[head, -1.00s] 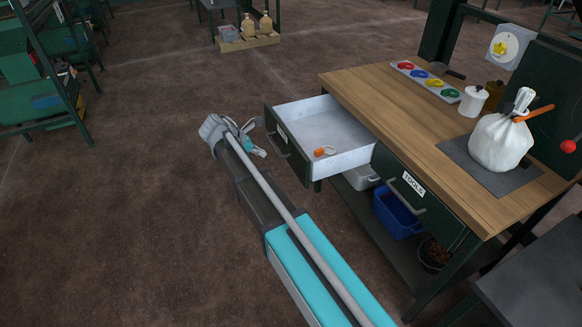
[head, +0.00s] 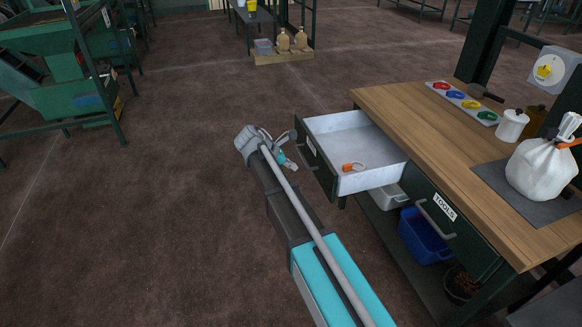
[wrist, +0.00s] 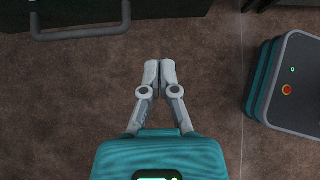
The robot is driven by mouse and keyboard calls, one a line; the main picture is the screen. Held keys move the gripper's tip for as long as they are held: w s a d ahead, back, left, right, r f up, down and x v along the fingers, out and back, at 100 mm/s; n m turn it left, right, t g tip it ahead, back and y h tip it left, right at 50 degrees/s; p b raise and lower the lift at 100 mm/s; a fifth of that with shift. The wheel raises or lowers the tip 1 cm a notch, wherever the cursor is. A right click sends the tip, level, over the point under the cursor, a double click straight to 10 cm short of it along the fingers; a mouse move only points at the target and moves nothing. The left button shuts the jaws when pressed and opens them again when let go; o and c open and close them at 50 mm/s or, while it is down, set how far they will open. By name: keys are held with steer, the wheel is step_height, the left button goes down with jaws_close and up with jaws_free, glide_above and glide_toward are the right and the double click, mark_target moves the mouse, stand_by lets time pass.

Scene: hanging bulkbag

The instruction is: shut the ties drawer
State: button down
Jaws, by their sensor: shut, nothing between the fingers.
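The ties drawer (head: 352,135) is pulled out from the left part of the wooden workbench (head: 450,145). Its dark front has a handle and a label seen at a steep angle. An orange object with a pale loop (head: 353,167) lies inside on the light drawer floor. My gripper (head: 283,158) is just left of the drawer front in the head view, and I cannot tell there whether it touches. In the wrist view my gripper (wrist: 160,66) is shut and empty, with the fingertips together over the floor. The drawer handle (wrist: 80,34) shows at the upper left there, apart from the fingertips.
A shut drawer labelled TOOLS (head: 440,215) is beside the open one. A blue bin (head: 424,238) and a grey bin (head: 388,197) stand on the shelf below. A tied white bag (head: 540,168) sits on the bench.

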mark_target(323, 175)
steer(key=b+x, duration=0.1)
steer(key=x, duration=0.2)
steer(key=d+r+b+x, duration=0.1)
steer(key=b+x, duration=0.1)
steer(key=x, duration=0.1)
steer(key=b+x, duration=0.1)
steer(key=x, duration=0.2)
steer(key=shift+w+d+b, duration=0.25)
steer(key=shift+d+b, duration=0.05)
steer(key=shift+b, duration=0.05)
steer(key=shift+w+d, duration=0.2)
steer(key=shift+d, duration=0.35)
steer(key=shift+d, duration=0.1)
